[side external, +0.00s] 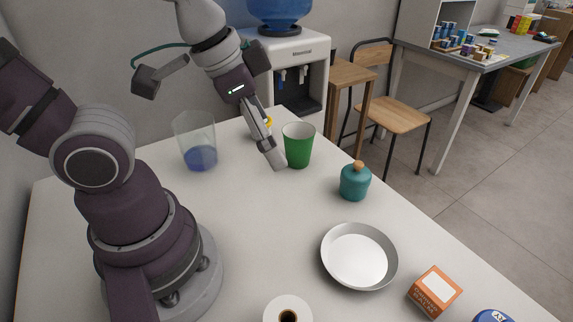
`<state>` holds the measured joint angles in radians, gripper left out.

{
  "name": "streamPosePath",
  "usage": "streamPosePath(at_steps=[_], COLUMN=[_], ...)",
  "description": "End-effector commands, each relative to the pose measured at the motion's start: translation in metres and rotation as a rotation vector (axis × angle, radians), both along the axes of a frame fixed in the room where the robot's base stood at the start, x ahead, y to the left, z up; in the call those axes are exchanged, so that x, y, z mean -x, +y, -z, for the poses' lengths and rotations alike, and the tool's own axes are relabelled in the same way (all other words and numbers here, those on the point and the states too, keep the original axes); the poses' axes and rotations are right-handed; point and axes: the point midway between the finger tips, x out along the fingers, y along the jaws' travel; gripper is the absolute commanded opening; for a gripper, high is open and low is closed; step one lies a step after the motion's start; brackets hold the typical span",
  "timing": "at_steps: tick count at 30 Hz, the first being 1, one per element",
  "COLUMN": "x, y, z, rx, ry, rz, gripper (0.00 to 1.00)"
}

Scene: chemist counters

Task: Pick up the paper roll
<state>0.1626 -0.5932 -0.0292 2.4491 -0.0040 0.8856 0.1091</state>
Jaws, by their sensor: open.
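A white paper roll (272,309) with a dark core hole stands at the bottom edge of the side external view, and its lower part is cut off. My gripper (276,161) points down at the far part of the white table (240,235), beside a green cup. It is open with nothing visible in it. It is well apart from the paper roll, which is nearer the camera.
The green cup (298,148) stands just right of my gripper, and a clear cup (197,143) with blue contents stands left. A teal jar (355,182), a grey-rimmed white dish (358,257), an orange box (434,290) and a blue item (493,316) line the right side. The table's middle is clear.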

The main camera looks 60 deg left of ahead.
Motion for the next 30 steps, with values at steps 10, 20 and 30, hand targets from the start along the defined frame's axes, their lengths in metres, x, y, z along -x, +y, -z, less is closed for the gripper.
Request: streamPosePath(at_steps=[10,20,30], x=[0.059,0.068,0.061], y=[-0.128,-0.134,-0.137], z=[0.072,0.125,0.174], rx=[-0.285,-0.306,-0.307], ry=[0.288,0.309,0.308], rz=[1.189,1.278,1.276], gripper=[0.91,0.91,0.91])
